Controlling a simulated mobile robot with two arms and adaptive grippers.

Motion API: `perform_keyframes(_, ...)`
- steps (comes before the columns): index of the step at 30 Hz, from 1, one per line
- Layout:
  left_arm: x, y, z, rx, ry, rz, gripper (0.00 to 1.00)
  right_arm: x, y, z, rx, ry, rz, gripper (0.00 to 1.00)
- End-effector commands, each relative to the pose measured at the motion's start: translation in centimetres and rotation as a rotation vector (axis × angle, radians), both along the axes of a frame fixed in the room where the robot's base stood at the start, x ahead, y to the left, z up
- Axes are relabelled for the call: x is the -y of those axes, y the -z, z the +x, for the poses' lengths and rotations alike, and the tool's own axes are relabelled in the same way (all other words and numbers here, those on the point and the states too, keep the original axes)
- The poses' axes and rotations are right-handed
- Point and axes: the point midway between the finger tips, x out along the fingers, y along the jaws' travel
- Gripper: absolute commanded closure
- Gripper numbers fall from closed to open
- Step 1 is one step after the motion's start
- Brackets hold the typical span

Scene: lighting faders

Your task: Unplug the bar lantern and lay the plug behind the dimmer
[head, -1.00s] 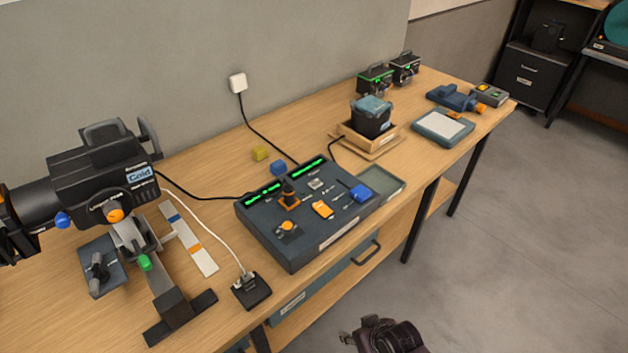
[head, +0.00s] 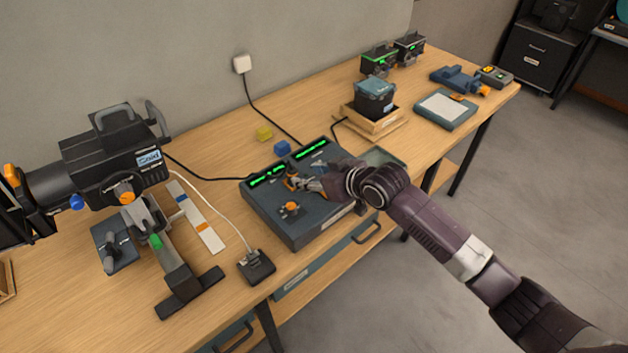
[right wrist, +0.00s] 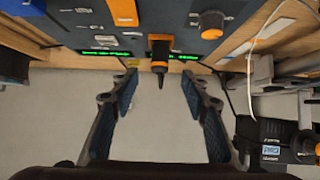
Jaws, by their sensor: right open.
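A large black lantern (head: 105,165) with a "Cold" label stands at the left of the bench. A white cord (head: 222,218) runs from its side to a small black socket box (head: 256,267) at the front edge, where a plug (head: 249,256) sits on top. The control desk (head: 285,235) has green displays. My right gripper (head: 302,183) is over the desk, by an upright black handle with an orange base (head: 292,178). In the right wrist view my right gripper (right wrist: 160,82) is open, with the black handle (right wrist: 161,62) between its fingertips, not clasped. My left gripper is not in view.
A white wall plug (head: 241,64) feeds a black cable to the desk. Yellow (head: 264,133) and blue (head: 282,148) blocks lie behind the desk. A dark box (head: 375,94) stands in a wooden tray farther right.

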Motion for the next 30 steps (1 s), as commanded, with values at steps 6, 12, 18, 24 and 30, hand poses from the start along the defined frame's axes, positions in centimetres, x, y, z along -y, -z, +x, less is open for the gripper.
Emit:
perform_keyframes(6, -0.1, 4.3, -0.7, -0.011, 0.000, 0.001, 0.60, -1.6, 2.5, 2.1, 0.002, -0.001, 0.001, 0.58)
perform_keyframes(12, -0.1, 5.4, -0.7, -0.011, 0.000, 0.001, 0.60, -2.8, 3.5, 3.8, 0.000, 0.001, 0.001, 0.58)
perform_keyframes(18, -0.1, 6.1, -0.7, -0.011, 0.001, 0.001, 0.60, -3.4, 4.1, 4.7, 0.000, -0.001, -0.001, 0.58)
perform_keyframes(24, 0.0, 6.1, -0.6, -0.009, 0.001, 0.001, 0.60, -3.5, 4.1, 4.8, -0.001, 0.000, -0.001, 0.58)
perform_keyframes(30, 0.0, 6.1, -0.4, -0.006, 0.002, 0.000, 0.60, -3.5, 4.1, 4.8, -0.001, 0.000, -0.001, 0.64)
